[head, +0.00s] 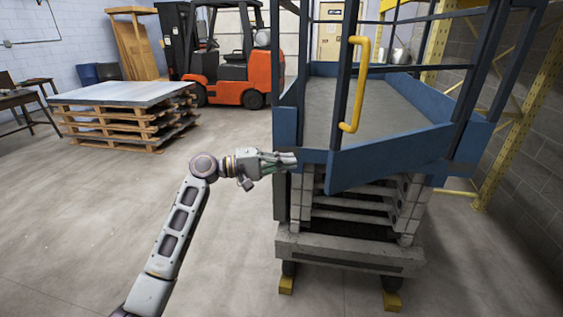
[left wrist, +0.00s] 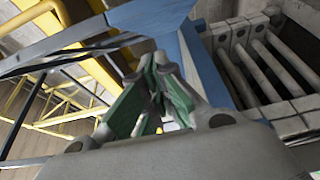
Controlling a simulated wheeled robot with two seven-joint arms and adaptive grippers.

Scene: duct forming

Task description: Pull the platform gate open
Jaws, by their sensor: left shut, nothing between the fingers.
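The platform gate (head: 392,160) is a dark-framed panel with a blue lower board at the front of the blue platform (head: 375,105). Its left end stands out towards me from the platform's left front corner, so it looks slightly ajar, with its right end at the right post. A yellow handle (head: 358,85) is upright on its left post. My left gripper (head: 292,160) is shut and empty at the left front corner, left of the gate's free end and below the handle. In the left wrist view its green-padded fingers (left wrist: 155,105) are close to blue metal; contact is unclear. My right gripper is out of view.
Steps (head: 350,205) lie under the platform above a grey bumper (head: 350,252). A pallet stack (head: 125,120) and an orange forklift (head: 230,68) stand at the back left. Yellow racking (head: 520,100) is on the right. Floor left of the platform is clear.

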